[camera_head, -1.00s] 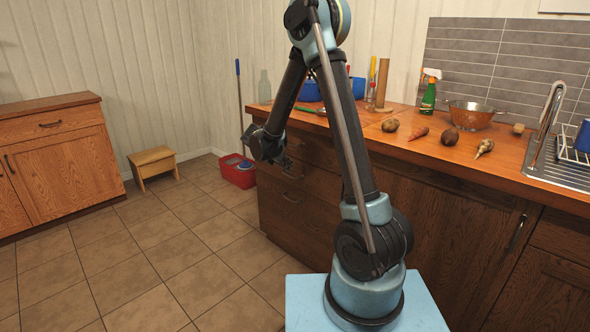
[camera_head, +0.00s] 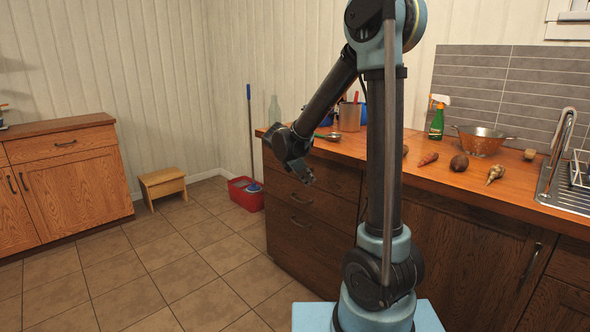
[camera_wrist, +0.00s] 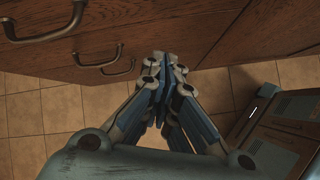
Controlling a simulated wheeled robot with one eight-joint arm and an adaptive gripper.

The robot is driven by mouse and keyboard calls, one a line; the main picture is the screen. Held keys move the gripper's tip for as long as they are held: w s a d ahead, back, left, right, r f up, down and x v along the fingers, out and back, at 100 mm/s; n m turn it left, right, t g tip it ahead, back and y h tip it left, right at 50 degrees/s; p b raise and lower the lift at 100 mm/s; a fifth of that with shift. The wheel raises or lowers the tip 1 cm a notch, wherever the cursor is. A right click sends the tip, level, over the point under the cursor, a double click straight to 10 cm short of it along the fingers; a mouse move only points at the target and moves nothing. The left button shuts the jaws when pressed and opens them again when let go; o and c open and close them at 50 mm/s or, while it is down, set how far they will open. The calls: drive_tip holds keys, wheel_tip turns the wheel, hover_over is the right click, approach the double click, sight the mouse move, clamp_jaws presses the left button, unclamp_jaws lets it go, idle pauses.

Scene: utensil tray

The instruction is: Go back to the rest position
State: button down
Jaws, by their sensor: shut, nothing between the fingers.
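My gripper (camera_head: 306,176) hangs from my bent arm in front of the drawer fronts at the left end of the wooden counter, below the countertop level. In the wrist view my gripper (camera_wrist: 166,62) points down towards the tiled floor, its fingers together and empty. The drawer front (camera_wrist: 150,22) with its metal handles lies just beyond the fingertips, and I cannot tell the exact gap.
On the counter (camera_head: 400,180) stand a green spray bottle (camera_head: 437,120), a colander (camera_head: 481,140) and several vegetables. A red bucket (camera_head: 246,194) and a wooden stool (camera_head: 162,184) stand on the floor. The tiled floor (camera_head: 150,260) at left is clear.

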drive_tip(key=s+d+r+m+g+y, duration=0.2)
drive_tip(key=s+d+m, duration=0.9)
drive_tip(key=s, duration=0.5)
drive_tip(key=s+d+f+m+y, duration=0.1)
drive_tip(key=s+f+m, duration=0.2)
drive_tip(key=s, duration=0.6)
drive_tip(key=s+d+f+m+y, duration=0.2)
drive_tip(key=s+f+m, duration=0.1)
drive_tip(key=s+m, duration=0.5)
drive_tip(key=shift+s+f+g+y, duration=0.25)
drive_tip(key=shift+s+g+y, duration=0.05)
drive_tip(key=shift+s, duration=0.1)
drive_tip(key=shift+d, duration=0.1)
drive_tip(key=shift+w+f, duration=0.2)
drive_tip(key=shift+w, duration=0.25)
